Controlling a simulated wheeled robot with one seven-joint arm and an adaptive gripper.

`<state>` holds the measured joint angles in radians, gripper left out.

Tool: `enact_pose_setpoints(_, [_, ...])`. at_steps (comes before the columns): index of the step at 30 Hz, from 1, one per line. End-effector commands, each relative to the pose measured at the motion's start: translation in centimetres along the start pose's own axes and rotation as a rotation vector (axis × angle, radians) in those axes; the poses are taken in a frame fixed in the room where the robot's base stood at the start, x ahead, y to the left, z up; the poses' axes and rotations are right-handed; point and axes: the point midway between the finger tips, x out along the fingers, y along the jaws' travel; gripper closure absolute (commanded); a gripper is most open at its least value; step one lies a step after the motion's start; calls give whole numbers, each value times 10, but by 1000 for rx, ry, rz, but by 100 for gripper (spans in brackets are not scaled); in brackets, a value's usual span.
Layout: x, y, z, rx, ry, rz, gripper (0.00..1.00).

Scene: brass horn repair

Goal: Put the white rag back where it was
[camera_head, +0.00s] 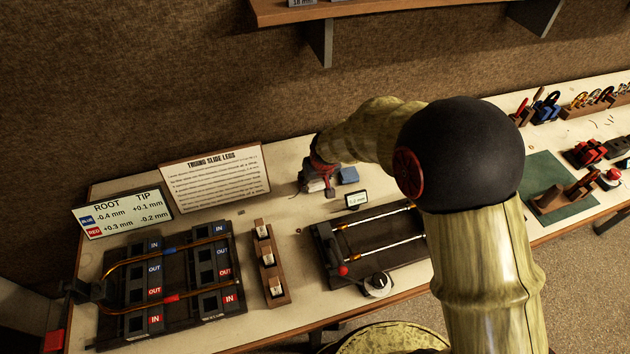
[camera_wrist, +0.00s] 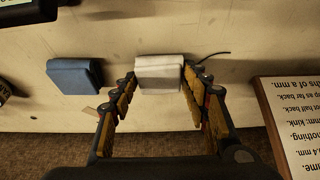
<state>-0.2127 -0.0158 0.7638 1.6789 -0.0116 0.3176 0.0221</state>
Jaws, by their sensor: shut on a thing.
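The white rag (camera_wrist: 160,74) is a folded pale pad between the two fingertips of my gripper (camera_wrist: 159,80) in the wrist view. The fingers close on its two sides. In the head view the rag (camera_head: 315,185) shows in part under my gripper (camera_head: 321,172), at the back of the bench, right of the printed sign. It is at or very near the bench top; I cannot tell whether it touches. A folded blue cloth (camera_wrist: 75,77) lies beside it, apart from the fingers, and also shows in the head view (camera_head: 348,175).
A small display (camera_head: 357,199) and a dark slide fixture (camera_head: 325,240) are in front. A wooden block rack (camera_head: 269,262) stands front left. My arm hides part of the bench.

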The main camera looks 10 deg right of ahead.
Motion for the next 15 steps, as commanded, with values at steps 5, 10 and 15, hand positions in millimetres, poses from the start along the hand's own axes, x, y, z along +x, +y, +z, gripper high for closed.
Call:
enact_pose_setpoints(5, [-1, 0, 0, 0, 0, 0, 82])
enact_pose_setpoints(10, [2, 0, 1, 0, 0, 0, 52])
enact_pose_setpoints(15, [2, 0, 1, 0, 0, 0, 43])
